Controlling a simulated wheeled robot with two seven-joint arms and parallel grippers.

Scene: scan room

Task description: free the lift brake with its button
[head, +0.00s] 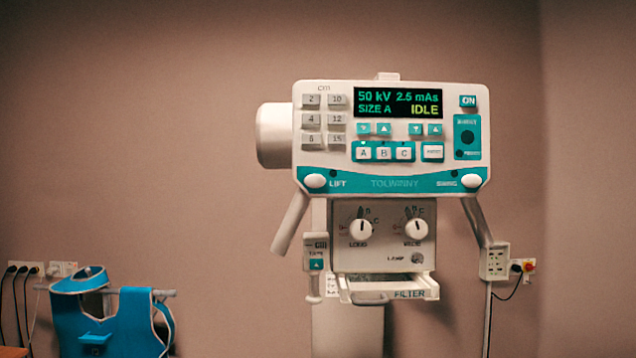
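The lift button (315,181) is a white oval at the lower left of the control panel (345,172), beside the word LIFT on a teal band. A matching white oval swing button (471,181) sits at the lower right of the same band. The panel's screen (398,103) reads 50 kV, 2.5 mAs, SIZE A and IDLE. The panel is on the front of a white tube head (273,136). I cannot tell from here whether the lift button is pressed in. Neither of my grippers is in the head view.
Below the panel is a box with two knobs (361,230) and a filter tray (395,290). Slanted handles (289,224) hang at both sides. A blue apron (110,318) hangs at lower left. Space before the panel looks clear.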

